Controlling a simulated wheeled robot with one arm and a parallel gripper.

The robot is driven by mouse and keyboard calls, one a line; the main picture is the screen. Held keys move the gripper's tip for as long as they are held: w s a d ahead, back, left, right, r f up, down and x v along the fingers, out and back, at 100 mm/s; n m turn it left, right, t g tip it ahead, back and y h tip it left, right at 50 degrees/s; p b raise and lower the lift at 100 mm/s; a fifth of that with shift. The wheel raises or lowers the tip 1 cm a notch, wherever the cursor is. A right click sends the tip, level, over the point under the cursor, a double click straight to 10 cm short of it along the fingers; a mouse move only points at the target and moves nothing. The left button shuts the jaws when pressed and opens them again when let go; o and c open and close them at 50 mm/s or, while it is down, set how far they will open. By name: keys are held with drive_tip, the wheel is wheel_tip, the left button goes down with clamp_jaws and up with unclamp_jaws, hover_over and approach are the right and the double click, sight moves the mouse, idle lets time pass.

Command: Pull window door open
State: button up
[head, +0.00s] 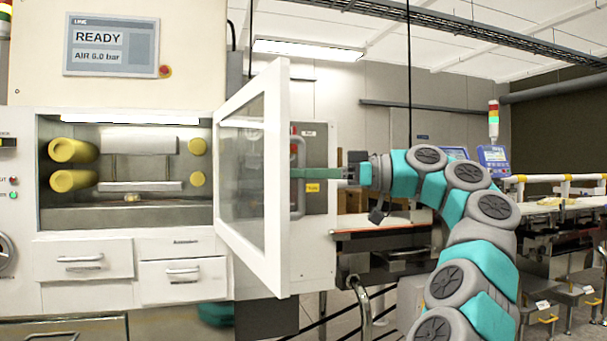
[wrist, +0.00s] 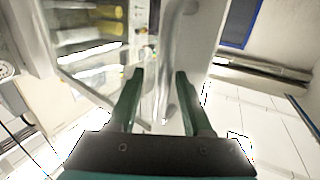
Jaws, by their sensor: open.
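The window door (head: 278,200) has a white frame and a clear pane. It stands swung well out from the machine's opening, hinged at the opening's right side. Its grey vertical handle (head: 299,178) is on the outer face, at the right. My gripper (head: 295,173) reaches in from the right at the handle, its green fingers level. In the wrist view my gripper (wrist: 158,74) is open, with a grey bar that looks like the handle (wrist: 164,98) between the fingers. I cannot tell whether either finger touches it.
The open chamber (head: 125,215) holds yellow-ended rollers (head: 73,150). Drawers (head: 83,258) sit below it, and a READY display (head: 112,46) is above. A conveyor (head: 385,220) stands behind my arm. A signal lamp (head: 493,120) is at the right.

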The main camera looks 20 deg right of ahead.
drive_tip(key=shift+s+d, duration=0.1)
drive_tip(key=p+v, duration=0.3)
drive_tip(key=v, duration=0.4)
drive_tip(key=shift+d, duration=0.25)
drive_tip(key=shift+s, duration=0.15)
idle(0.4)
